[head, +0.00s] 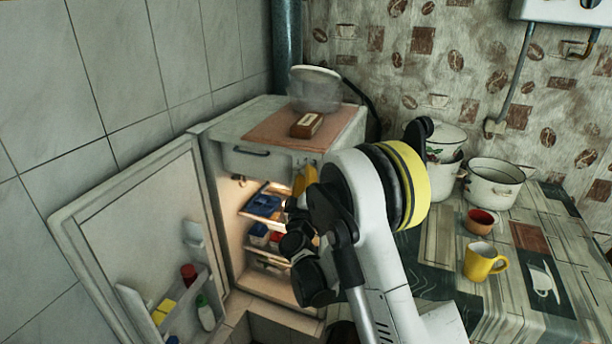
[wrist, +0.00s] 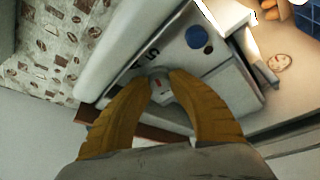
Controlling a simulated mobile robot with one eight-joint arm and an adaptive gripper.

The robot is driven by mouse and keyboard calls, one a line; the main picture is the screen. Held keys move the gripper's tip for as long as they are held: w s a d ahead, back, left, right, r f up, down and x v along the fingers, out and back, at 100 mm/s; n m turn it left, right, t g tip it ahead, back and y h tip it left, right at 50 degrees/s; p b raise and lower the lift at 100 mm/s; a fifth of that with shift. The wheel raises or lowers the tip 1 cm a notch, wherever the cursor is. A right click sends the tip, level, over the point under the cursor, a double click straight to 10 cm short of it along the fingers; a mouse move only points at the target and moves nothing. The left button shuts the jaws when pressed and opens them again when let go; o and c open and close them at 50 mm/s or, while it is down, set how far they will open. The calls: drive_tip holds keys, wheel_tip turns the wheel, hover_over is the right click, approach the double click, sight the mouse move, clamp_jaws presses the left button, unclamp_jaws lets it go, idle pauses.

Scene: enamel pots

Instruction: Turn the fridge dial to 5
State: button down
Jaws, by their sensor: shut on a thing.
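The fridge (head: 205,165) stands with its door open in the head view. Its dial (wrist: 160,86) is a small grey knob with a red mark, seen between my fingertips in the wrist view. A printed 5 (wrist: 151,53) shows on the light panel just above the dial. My gripper (wrist: 160,76) has two brownish-yellow fingers, and they are shut on the dial from both sides. In the head view my gripper (head: 304,182) is in front of the fridge's upper right, and the dial is hidden there. I cannot tell exactly which number the red mark points to.
The open fridge door (head: 125,245) is at the left. A brown box (head: 307,125) and a bowl (head: 315,92) are on the fridge top. A table at the right holds pots (head: 493,184), a yellow mug (head: 484,262) and a red-lined cup (head: 481,221). A blue disc (wrist: 197,37) is near the dial.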

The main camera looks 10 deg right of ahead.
drive_tip(key=shift+w+m, duration=0.1)
drive_tip(key=shift+m, duration=0.7)
drive_tip(key=shift+m+h, duration=0.3)
drive_tip(key=shift+h, duration=0.1)
drive_tip(key=c, duration=1.1)
unclamp_jaws()
drive_tip(key=shift+o, duration=0.2)
drive_tip(key=v, duration=0.7)
drive_tip(key=shift+s, duration=0.2)
drive_tip(key=shift+a+f, duration=0.1)
drive_tip(key=shift+f, duration=0.05)
